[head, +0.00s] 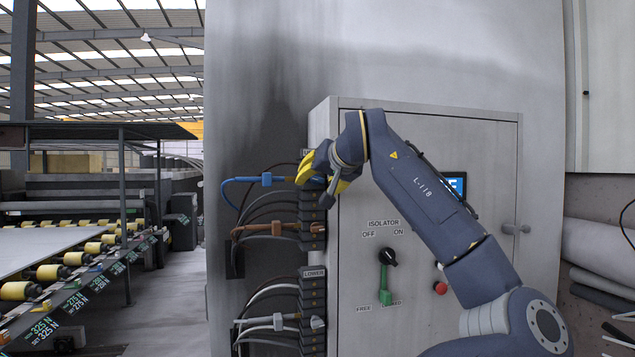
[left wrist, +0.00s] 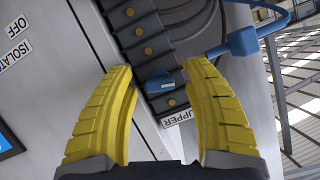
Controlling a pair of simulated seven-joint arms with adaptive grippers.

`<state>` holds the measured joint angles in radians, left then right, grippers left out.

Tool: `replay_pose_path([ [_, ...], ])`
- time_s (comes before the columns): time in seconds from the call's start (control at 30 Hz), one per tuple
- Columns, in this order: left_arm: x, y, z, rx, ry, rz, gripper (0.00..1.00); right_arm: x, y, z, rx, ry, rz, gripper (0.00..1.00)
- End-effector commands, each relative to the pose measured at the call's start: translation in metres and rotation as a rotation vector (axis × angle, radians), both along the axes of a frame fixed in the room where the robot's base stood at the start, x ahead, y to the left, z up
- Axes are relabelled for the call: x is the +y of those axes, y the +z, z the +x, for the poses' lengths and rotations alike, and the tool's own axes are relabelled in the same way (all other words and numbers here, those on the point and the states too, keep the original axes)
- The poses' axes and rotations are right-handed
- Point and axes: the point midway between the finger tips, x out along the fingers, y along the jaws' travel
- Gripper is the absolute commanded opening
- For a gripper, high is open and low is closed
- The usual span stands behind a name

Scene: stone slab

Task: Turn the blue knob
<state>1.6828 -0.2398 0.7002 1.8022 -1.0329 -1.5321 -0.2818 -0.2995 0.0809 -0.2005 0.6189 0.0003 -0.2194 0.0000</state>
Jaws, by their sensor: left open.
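The blue knob (left wrist: 161,84) sits on a dark terminal block in the left wrist view, above the UPPER label (left wrist: 178,118). In the head view my gripper hides it. My left gripper (head: 310,166) has yellow fingers and is at the cabinet's left side, by the upper block. In the left wrist view its fingers (left wrist: 160,72) are open, one on each side of the knob, with gaps showing. I cannot tell how deep the knob lies between them. My right gripper is not in view.
A blue cable connector (head: 267,180) is left of the gripper; a brown knob (head: 317,228) and grey knob (head: 317,323) lie below. The grey cabinet (head: 430,145) carries an isolator switch (head: 387,258) and red button (head: 440,288). A roller conveyor (head: 70,258) stands far left.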

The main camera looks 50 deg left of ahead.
Motion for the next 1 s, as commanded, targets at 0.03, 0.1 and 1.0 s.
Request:
replay_pose_path([
  [0.03,-0.002,0.001,0.0,0.0,0.0,0.001,0.51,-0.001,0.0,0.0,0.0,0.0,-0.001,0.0],
  [0.1,-0.005,0.003,-0.001,-0.001,-0.002,0.001,0.51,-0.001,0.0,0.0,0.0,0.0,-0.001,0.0],
  [1.0,-0.105,0.043,-0.034,-0.001,0.0,0.0,0.51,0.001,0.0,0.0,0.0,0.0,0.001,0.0],
])
